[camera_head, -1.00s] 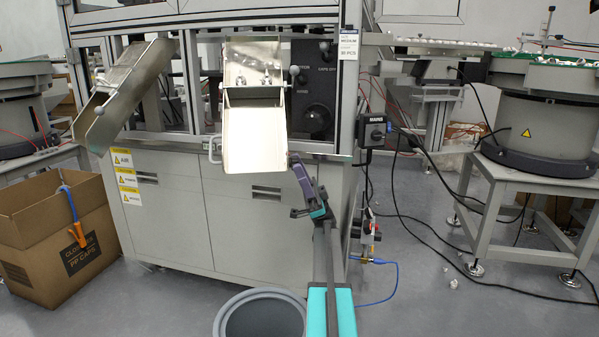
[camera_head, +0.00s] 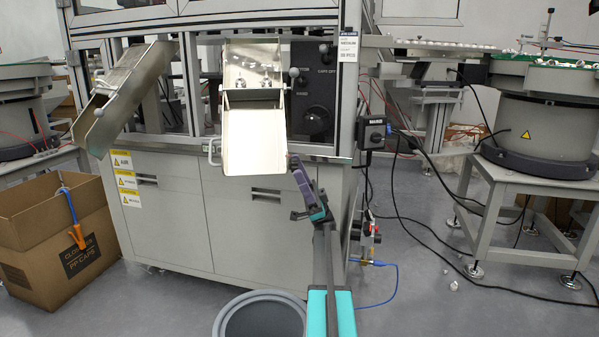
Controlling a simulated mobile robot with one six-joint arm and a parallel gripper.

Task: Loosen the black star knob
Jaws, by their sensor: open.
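A dark round knob (camera_head: 317,121) sits low on the black panel right of the middle chute; it is too small to tell whether it is star-shaped. A smaller black knob (camera_head: 376,136) is on the front of the black box labelled MAINS, right of the cabinet's post. My gripper (camera_head: 302,187) is in front of the cabinet, just below and right of the middle chute's lower end. It is open, with nothing visible in it, below the round knob and apart from it in the picture. Its fingertips are small and partly hard to make out.
The middle metal chute (camera_head: 254,140) juts out left of my gripper, and a second chute (camera_head: 125,85) slopes at the left. A grey bin (camera_head: 262,297) stands on the floor below. A cardboard box (camera_head: 40,263) is at the left. Cables and a feeder stand (camera_head: 480,215) are at the right.

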